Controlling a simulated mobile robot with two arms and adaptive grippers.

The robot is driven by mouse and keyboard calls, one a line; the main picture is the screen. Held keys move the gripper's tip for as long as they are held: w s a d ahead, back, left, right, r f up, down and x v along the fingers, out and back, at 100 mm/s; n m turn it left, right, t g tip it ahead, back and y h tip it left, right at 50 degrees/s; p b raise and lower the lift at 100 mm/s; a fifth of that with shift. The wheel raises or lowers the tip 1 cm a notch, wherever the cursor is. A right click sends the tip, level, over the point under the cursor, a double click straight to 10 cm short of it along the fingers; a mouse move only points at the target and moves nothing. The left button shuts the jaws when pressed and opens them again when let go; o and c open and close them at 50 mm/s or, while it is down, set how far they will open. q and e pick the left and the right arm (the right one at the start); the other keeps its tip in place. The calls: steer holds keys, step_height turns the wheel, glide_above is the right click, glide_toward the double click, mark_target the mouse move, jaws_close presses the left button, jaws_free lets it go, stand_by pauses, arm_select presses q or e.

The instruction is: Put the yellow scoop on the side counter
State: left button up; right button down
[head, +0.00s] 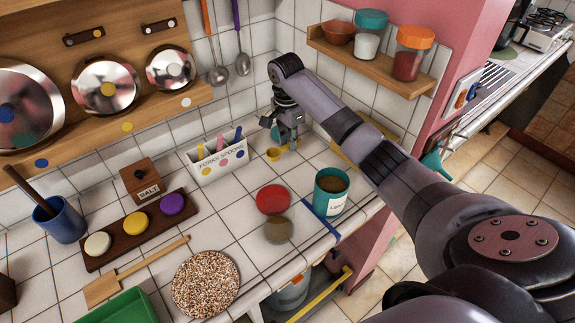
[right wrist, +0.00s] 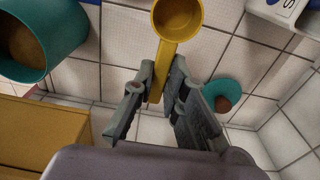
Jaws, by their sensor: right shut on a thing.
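My right gripper (head: 289,138) is low over the back of the white tiled counter (head: 230,215), near the wall corner. It is shut on the yellow scoop (head: 275,154). In the right wrist view the fingers (right wrist: 155,95) close around the scoop's handle, and its round bowl (right wrist: 177,18) points away from them. I cannot tell whether the scoop touches the counter. Another counter (head: 487,88) runs at the upper right beyond the pink wall, with a ribbed drainer and a stove. My left gripper is not in view.
A teal canister (head: 331,190) stands near the front edge beside a blue strip (head: 321,216). A white utensil box (head: 219,160) stands close left of my gripper. A wooden shelf (head: 365,62) hangs above.

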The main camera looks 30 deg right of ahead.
glide_above(291, 173)
step_height(291, 173, down, 5)
steer(key=shift+f+p, duration=0.1)
steer(key=shift+p, duration=0.2)
steer(key=shift+a+f, duration=0.15)
steer(key=shift+f, duration=0.1)
step_height(291, 173, down, 4)
steer(key=shift+f, duration=0.1)
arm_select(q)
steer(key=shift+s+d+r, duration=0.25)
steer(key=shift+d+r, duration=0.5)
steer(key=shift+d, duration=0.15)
arm_select(e)
steer(key=shift+f, duration=0.1)
steer(key=shift+f, duration=0.15)
steer(key=c, duration=1.6)
jaws_free()
